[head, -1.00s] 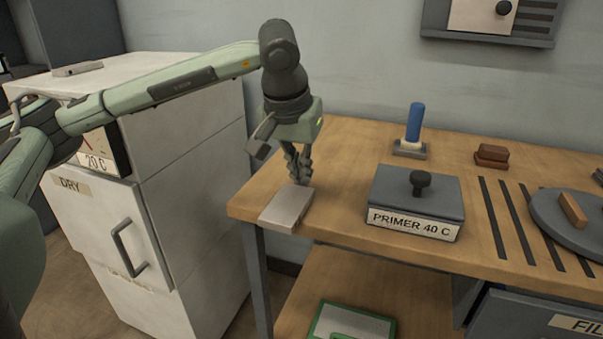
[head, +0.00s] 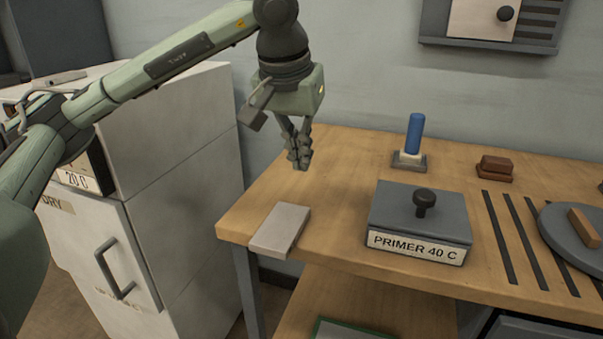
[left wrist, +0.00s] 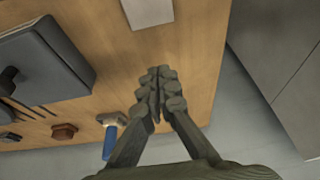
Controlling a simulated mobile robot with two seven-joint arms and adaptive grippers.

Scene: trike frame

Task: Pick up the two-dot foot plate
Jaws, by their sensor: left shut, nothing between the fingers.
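A light grey flat plate (head: 280,230) lies at the front left corner of the wooden bench. I see no dots on it, so I cannot tell whether it is the two-dot foot plate. The left wrist view shows part of it (left wrist: 147,10) at the top edge. My left gripper (head: 301,166) points down over the bench, behind and above the plate and apart from it. In the left wrist view its fingers (left wrist: 160,88) are together with nothing between them. My right gripper is in neither view.
A grey box labelled PRIMER 40 C (head: 418,222) stands right of the plate. Behind it is a blue-handled tool (head: 414,135); brown blocks (head: 495,167) lie farther right. A white cabinet (head: 185,170) stands left of the bench.

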